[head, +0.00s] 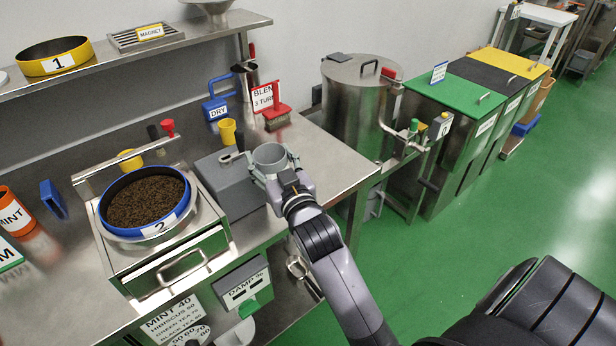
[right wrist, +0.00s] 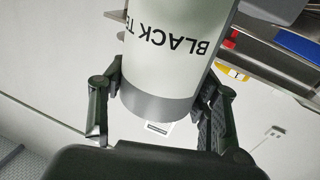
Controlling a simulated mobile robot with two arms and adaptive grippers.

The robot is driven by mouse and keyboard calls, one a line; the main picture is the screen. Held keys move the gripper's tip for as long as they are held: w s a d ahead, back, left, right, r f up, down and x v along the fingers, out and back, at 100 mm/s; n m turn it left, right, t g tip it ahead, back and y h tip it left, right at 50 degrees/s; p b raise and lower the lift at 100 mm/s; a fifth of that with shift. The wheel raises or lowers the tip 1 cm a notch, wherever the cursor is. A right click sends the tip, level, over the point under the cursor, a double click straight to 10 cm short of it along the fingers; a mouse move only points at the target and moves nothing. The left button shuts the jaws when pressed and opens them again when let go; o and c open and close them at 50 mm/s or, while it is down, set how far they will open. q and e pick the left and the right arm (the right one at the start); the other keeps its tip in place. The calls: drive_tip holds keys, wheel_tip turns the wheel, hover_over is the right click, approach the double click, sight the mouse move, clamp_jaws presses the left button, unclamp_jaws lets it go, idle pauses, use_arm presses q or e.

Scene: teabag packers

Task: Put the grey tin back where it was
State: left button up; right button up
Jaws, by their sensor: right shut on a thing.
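The grey tin (head: 270,155) is in my right gripper (head: 277,174), its round top facing up in the head view. The gripper's fingers are shut on its sides. The tin is at the right end of a grey box on the steel bench; I cannot tell whether it touches anything below. In the right wrist view the tin (right wrist: 175,50) fills the space between the fingers. My left gripper is not in view.
The grey box (head: 228,188) stands beside a blue-rimmed sieve of dark leaf (head: 145,200). Behind are a yellow cup (head: 227,131), a blue DRY scoop (head: 216,108) and a red BLEND sign (head: 264,96). Bare bench (head: 335,165) lies right of the tin, before the steel drum (head: 352,105).

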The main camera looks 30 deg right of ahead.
drive_tip(key=w+d+r+m+g+h+b, duration=0.1)
drive_tip(key=w+d+r+m+h+b, duration=0.15)
drive_tip(key=w+d+r, duration=0.45)
drive_tip(key=w+d+r+m+g+h+b, duration=0.1)
drive_tip(key=w+d+r+m+h+b, duration=0.1)
drive_tip(key=w+d+b, duration=0.5)
use_arm(q)
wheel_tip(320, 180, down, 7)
drive_tip(key=p, duration=0.3)
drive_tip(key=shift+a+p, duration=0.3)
drive_tip(key=shift+p, duration=0.05)
use_arm(e)
wheel_tip(320, 180, down, 19)
drive_tip(key=s+d, duration=0.1)
drive_tip(key=d, duration=0.1)
drive_tip(key=shift+s, duration=0.25)
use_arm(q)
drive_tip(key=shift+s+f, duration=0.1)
use_arm(e)
drive_tip(key=shift+f, duration=0.1)
drive_tip(key=o, duration=1.5)
use_arm(q)
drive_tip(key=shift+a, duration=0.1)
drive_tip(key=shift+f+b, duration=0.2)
drive_tip(key=shift+b, duration=0.1)
use_arm(e)
drive_tip(key=v, duration=1.2)
drive_tip(key=shift+f, duration=0.1)
